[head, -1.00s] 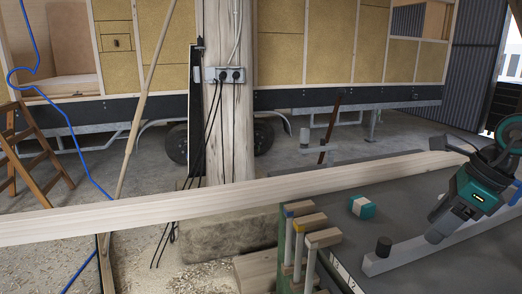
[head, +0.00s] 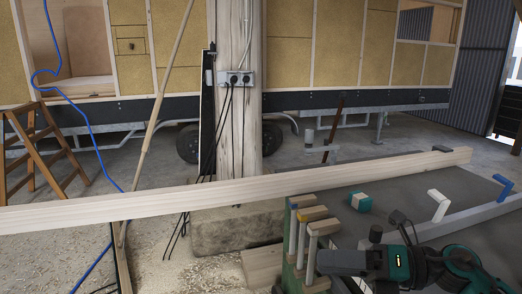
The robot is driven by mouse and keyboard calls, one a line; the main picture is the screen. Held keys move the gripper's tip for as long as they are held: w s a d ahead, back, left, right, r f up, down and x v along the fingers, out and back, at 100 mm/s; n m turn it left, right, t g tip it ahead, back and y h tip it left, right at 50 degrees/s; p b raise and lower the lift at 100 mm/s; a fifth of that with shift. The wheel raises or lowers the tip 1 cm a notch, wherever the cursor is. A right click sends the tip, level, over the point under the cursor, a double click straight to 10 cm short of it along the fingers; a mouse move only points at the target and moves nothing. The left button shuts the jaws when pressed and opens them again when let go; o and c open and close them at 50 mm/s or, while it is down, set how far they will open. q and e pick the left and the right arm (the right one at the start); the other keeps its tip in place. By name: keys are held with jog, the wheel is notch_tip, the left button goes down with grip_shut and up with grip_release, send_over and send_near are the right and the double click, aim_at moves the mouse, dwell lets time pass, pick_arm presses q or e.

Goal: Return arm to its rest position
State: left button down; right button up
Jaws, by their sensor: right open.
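My right gripper (head: 328,262) is at the lower right, at the end of my teal and black arm. It is turned toward the left over the near part of the dark worktable (head: 400,190), just right of several upright clamps with wooden tops (head: 323,228). It is open, and I see nothing held in it. My arm hides part of the table's near side. My left gripper is not in view.
A long timber beam (head: 240,190) crosses the view behind the clamps. A small teal and white box (head: 361,202), a white clamp (head: 438,206) and a grey rail (head: 465,222) are on the table. A wooden post (head: 237,120) stands beyond.

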jog(key=s+d+f+m+t+h+p, duration=0.15)
jog(key=f+m+t+h, duration=0.45)
jog(key=m, duration=0.8)
jog(key=d+f+m+t+h+p, duration=0.15)
jog(key=f+m+t+h, duration=0.45)
jog(key=m, duration=0.8)
jog(key=s+d+f+m+g+h, duration=0.2)
jog(key=s+f+m+g, duration=0.2)
jog(key=s+f+m, duration=0.6)
notch_tip(320, 180, down, 3)
jog(key=s, duration=0.2)
jog(key=shift+s+g, duration=0.3)
jog(key=shift+g, duration=0.1)
jog(key=shift+r, duration=0.1)
